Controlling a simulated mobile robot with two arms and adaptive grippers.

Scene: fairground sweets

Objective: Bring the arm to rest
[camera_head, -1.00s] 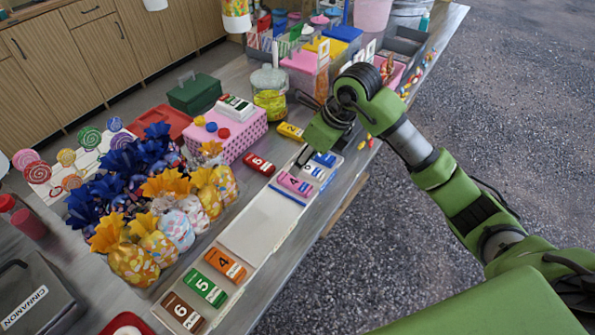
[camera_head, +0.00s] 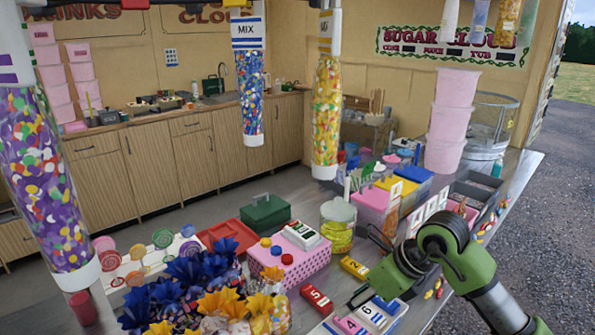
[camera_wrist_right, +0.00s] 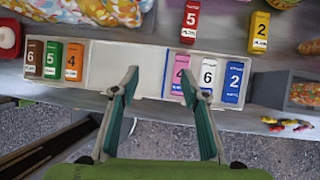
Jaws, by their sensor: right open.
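My right arm comes in from the lower right in the head view. Its gripper (camera_head: 372,268) hangs above the counter's front side, near the numbered cards. In the right wrist view the right gripper (camera_wrist_right: 165,84) is open, with nothing between its fingers. Below it lies a pale tray (camera_wrist_right: 118,66). Brown, green and orange cards, the orange one (camera_wrist_right: 73,62) marked 4, lie at its left end. A pink card (camera_wrist_right: 180,76), a white card (camera_wrist_right: 207,76) and a blue card (camera_wrist_right: 233,82) lie at the right. My left gripper is not in view.
A red card (camera_head: 317,300) and a yellow card (camera_head: 354,268) lie behind the tray. A pink dotted box (camera_head: 300,268), a sweet jar (camera_head: 338,228) and wrapped bags crowd the counter. Sweet-filled tubes (camera_head: 326,110) hang above. Open ground lies to the right.

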